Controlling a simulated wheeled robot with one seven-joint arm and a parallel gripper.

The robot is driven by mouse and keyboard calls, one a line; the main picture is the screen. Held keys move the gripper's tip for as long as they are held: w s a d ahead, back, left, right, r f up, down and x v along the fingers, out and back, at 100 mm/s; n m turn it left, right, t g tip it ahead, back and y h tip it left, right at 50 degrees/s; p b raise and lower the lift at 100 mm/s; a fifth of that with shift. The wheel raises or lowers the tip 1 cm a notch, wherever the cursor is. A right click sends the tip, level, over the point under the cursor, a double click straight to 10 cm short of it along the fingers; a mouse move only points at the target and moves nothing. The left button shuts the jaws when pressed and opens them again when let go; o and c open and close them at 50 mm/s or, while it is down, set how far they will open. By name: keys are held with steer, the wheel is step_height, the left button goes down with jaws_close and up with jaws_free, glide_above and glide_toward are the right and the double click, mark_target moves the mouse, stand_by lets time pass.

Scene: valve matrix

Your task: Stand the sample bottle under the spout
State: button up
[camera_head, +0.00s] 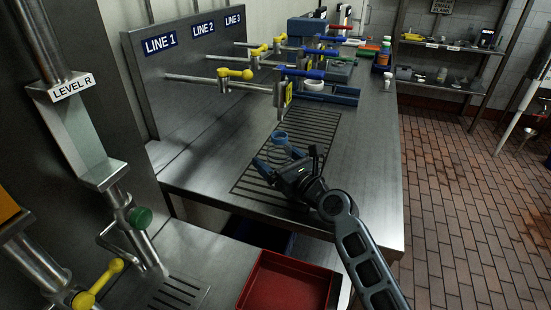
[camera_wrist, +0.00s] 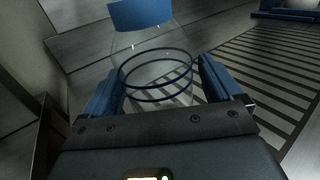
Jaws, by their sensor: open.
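The sample bottle (camera_head: 279,137) is clear with blue rings and stands at the slotted drain grate (camera_head: 309,126) on the steel counter. In the wrist view the bottle (camera_wrist: 152,75) lies between my fingers, with a blue patch at its top. My gripper (camera_head: 281,156) is open around or just before the bottle; contact cannot be told. Its blue fingers also show in the wrist view (camera_wrist: 156,80). The nearest spout (camera_head: 280,97), on the LINE 1 pipe, hangs behind the bottle. The bottle's lower part is hard to see in the head view.
A blue holder (camera_head: 335,95) with a white round piece sits behind the spout. Yellow, blue, red and green valve handles line the pipes. A red tray (camera_head: 285,285) lies at the front. The counter's right side (camera_head: 375,150) is clear.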

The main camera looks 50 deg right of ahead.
steer(key=b+v, duration=0.1)
steer(key=v, duration=1)
steer(key=shift+s+f+b, duration=0.1)
steer(key=shift+s+b, duration=0.1)
steer(key=shift+b, duration=0.2)
